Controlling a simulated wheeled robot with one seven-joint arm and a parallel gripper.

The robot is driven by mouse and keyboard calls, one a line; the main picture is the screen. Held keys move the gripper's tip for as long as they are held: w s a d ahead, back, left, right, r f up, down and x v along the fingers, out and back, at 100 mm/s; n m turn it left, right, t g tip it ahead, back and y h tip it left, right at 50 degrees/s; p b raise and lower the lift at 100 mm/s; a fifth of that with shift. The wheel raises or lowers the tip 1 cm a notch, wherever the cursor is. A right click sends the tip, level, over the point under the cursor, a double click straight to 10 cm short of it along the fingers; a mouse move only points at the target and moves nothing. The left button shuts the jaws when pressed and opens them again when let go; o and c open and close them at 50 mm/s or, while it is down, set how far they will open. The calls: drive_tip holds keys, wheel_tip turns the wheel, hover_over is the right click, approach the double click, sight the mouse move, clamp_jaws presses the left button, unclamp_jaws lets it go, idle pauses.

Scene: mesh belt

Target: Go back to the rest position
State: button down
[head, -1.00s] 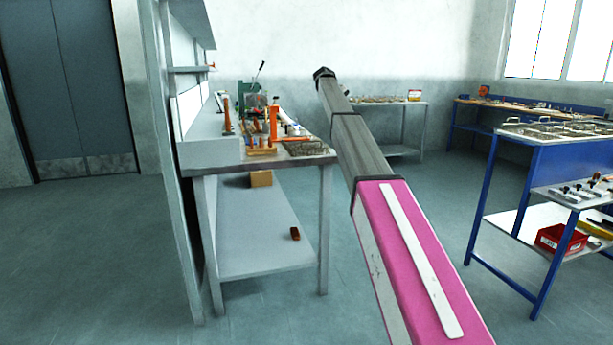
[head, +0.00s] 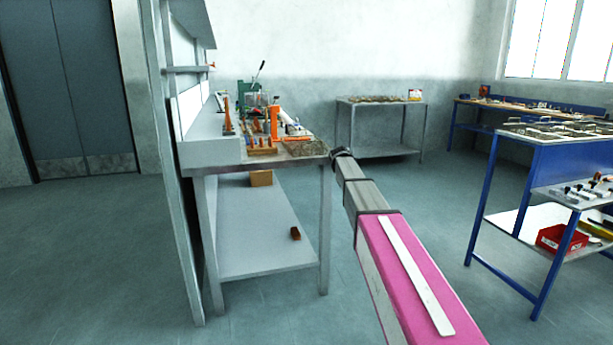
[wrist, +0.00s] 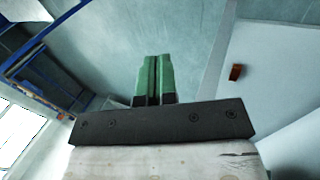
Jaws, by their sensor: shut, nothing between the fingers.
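My gripper (wrist: 153,80) shows in the wrist view as two green fingers side by side, shut with nothing held between them. In the head view my pink and grey arm reaches forward from the lower right, and its dark far end is just right of the grey workbench's front corner. The fingers themselves cannot be made out in the head view.
The grey workbench (head: 265,240) on the left carries an orange stand (head: 274,125) and several tools. A brown block (head: 295,233) lies on its lower shelf. A blue bench (head: 560,160) with a red bin (head: 560,238) stands right. Floor between is clear.

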drive_tip(key=s+f+m+y, duration=0.1)
drive_tip(key=s+f, duration=0.7)
drive_tip(key=s, duration=0.5)
drive_tip(key=s+f+m+g+y, duration=0.1)
drive_tip(key=s+f+y, duration=0.1)
drive_tip(key=s+f, duration=0.5)
drive_tip(key=s+a+f+m+y, duration=0.1)
drive_tip(key=s+f, duration=0.7)
drive_tip(key=s, duration=1.2)
drive_tip(key=shift+f+g+y, duration=0.3)
drive_tip(key=shift+f+g, duration=0.05)
drive_tip(key=shift+g, duration=0.05)
